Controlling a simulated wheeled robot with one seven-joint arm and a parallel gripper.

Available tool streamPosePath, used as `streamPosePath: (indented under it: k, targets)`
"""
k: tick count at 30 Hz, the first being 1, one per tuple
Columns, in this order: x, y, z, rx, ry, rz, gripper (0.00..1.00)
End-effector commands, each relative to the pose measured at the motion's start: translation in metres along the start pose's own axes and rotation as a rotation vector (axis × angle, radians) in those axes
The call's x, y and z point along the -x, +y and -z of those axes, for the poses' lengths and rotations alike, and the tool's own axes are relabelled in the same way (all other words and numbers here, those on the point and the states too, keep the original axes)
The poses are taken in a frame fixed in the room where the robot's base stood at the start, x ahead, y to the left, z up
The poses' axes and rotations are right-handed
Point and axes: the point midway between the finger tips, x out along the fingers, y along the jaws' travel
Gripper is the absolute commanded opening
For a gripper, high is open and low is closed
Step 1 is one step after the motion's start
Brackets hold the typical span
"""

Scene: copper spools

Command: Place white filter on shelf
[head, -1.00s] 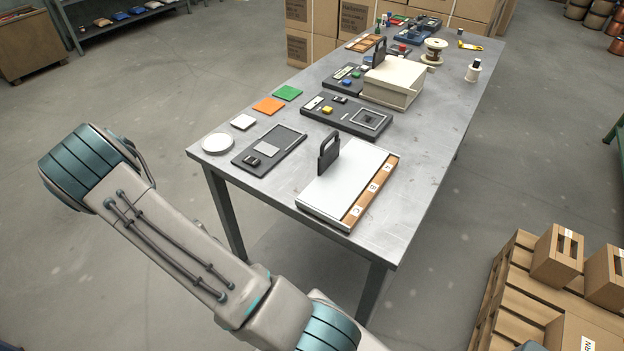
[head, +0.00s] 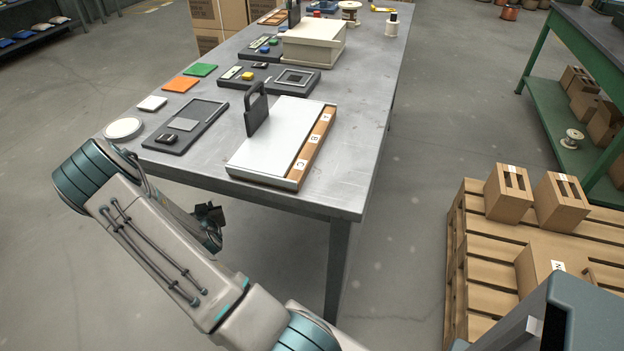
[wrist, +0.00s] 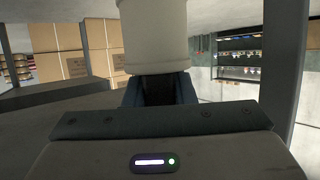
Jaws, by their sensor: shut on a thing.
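A pale off-white cylinder, likely the white filter (wrist: 154,35), fills the top middle of the wrist view. My gripper (wrist: 160,88) is shut on its lower end. In the head view my gripper (head: 210,215) shows only as a dark part behind my arm, low beside the table's near edge; the filter is hidden there. A green shelf unit (head: 545,135) stands at the right, with a lower board holding cardboard boxes (head: 590,105) and a pale spool (head: 571,138). Another dark shelf (head: 50,40) with coloured items is at the far left.
A metal table (head: 350,150) carries a white panel with a black handle (head: 275,140), a cream box (head: 313,42), a round white disc (head: 123,129) and coloured tiles. A wooden pallet (head: 470,250) with cartons stands at lower right. Bare floor lies between table and pallet.

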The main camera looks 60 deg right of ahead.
Motion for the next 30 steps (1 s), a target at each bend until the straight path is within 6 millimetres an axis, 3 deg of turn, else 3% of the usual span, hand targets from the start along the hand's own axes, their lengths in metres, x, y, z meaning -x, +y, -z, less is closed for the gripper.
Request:
streamPosePath:
  k: [1, 9, 18, 24, 30]
  targets:
    - [-0.017, 0.015, -0.023, -0.016, 0.002, -0.041, 0.0]
    - [-0.07, 0.095, -0.079, -0.107, 0.002, -0.26, 0.0]
    - [-0.113, 0.179, -0.143, -0.198, 0.002, -0.482, 0.0]
    - [-0.127, 0.215, -0.168, -0.24, 0.003, -0.578, 0.0]
    - [-0.127, 0.226, -0.18, -0.254, 0.0, -0.613, 0.0]
